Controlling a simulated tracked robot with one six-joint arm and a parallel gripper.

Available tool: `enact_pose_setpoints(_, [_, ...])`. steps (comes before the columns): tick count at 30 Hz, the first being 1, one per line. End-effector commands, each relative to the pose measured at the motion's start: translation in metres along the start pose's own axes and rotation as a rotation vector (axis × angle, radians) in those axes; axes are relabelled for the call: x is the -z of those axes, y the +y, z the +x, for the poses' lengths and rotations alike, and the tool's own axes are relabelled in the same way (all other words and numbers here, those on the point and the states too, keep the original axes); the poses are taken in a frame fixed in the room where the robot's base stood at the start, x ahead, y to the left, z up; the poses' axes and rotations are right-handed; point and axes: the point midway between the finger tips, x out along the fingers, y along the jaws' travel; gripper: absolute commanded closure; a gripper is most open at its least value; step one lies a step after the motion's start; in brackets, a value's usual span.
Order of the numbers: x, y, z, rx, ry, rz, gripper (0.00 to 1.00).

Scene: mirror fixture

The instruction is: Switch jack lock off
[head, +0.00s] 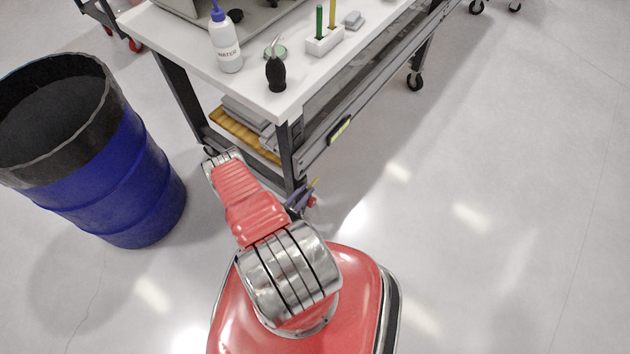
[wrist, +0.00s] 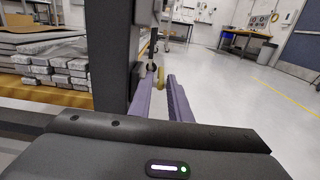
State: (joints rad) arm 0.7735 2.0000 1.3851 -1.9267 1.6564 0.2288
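I cannot pick out the jack lock for certain in either view. My gripper (head: 304,195) is low beside the near front leg (head: 289,160) of the white-topped bench in the head view, partly hidden by my red arm. In the wrist view its two purple fingers (wrist: 158,84) stand apart, with a dark post (wrist: 108,60) close on their left. A small yellow piece (wrist: 161,77) shows between the fingertips. I cannot tell whether it is within reach or what it belongs to. Nothing is clearly gripped.
A blue drum (head: 120,180) with a black rim stands at left. The bench (head: 275,95) carries a water bottle (head: 224,40) and a black bulb (head: 276,75). A yellow-green and black piece (head: 340,130) sits on its side rail. Open floor (head: 500,200) lies to the right.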

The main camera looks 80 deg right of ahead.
Motion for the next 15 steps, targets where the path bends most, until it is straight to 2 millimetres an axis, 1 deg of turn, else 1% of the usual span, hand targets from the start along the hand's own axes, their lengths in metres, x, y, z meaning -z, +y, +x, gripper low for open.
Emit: enact_pose_setpoints(15, [0.000, -0.001, 0.052, 0.002, -0.001, 0.000, 0.83])
